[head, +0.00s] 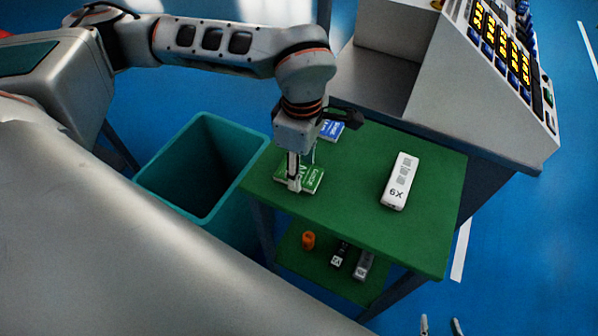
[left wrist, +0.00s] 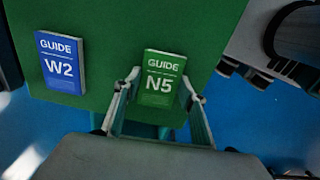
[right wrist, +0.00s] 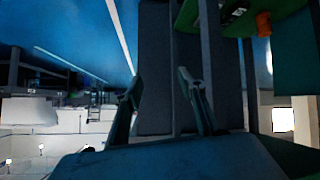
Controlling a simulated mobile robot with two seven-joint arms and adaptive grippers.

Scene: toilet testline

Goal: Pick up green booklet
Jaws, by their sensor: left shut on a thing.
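The green booklet, marked GUIDE N5 in the left wrist view (left wrist: 162,75), is at the near left corner of the green table top in the head view (head: 314,177). My left gripper (head: 299,178) points down at it and is shut on it, one finger at each side in the left wrist view (left wrist: 164,82). I cannot tell whether the booklet touches the table. My right gripper (head: 441,325) shows only its tips at the bottom edge of the head view. In the right wrist view (right wrist: 158,84) its fingers are apart with nothing between them.
A blue booklet marked W2 (left wrist: 64,65) lies on the table, partly hidden by my left arm in the head view. A white box (head: 399,181) lies to the right. A teal bin (head: 165,188) stands left of the table. The lower shelf (head: 318,277) holds small items.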

